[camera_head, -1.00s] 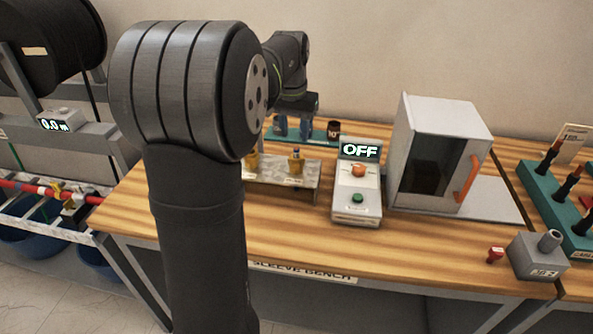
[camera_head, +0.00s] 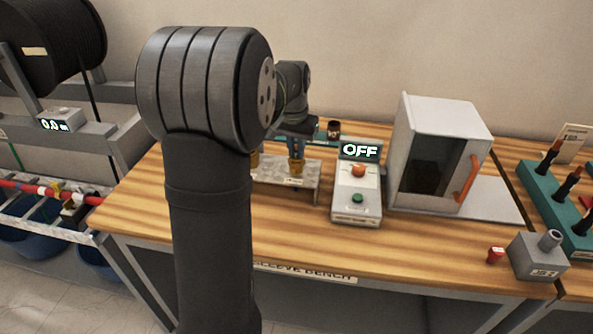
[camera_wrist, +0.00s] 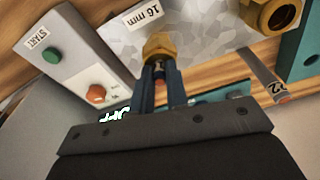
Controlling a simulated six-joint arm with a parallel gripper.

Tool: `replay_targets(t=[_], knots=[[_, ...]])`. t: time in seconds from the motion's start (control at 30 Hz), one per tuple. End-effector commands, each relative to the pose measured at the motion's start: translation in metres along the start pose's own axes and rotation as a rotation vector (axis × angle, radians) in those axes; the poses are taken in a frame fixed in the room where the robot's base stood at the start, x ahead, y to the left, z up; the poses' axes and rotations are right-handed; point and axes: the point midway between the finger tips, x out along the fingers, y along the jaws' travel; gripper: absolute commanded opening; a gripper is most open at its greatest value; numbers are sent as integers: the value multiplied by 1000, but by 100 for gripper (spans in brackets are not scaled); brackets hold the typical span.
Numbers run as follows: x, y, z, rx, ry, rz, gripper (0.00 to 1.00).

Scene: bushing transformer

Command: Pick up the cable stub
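My gripper (camera_head: 296,158) has its two dark blue fingers pointing down at a brass fitting (camera_head: 296,167) on a grey stand (camera_head: 283,178). In the wrist view, the fingertips (camera_wrist: 160,68) are at that brass fitting (camera_wrist: 159,46), beside a "16 mm" label. A small dark and coppery piece (camera_wrist: 159,67) shows in the narrow space between the fingers. It may be the cable stub, but most of it is hidden. I cannot tell whether the fingers press on it. A second brass fitting (camera_wrist: 272,14) is to the right in the wrist view.
A control box (camera_head: 357,190) reading OFF stands right of the stand, close to my gripper. A white oven-like cabinet (camera_head: 440,150) is farther right.

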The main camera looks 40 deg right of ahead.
Motion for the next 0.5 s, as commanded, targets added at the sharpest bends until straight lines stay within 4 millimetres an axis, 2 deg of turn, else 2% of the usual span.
replay_targets(t=[0.5], knots=[[-6,0,-1,0,1,0,0]])
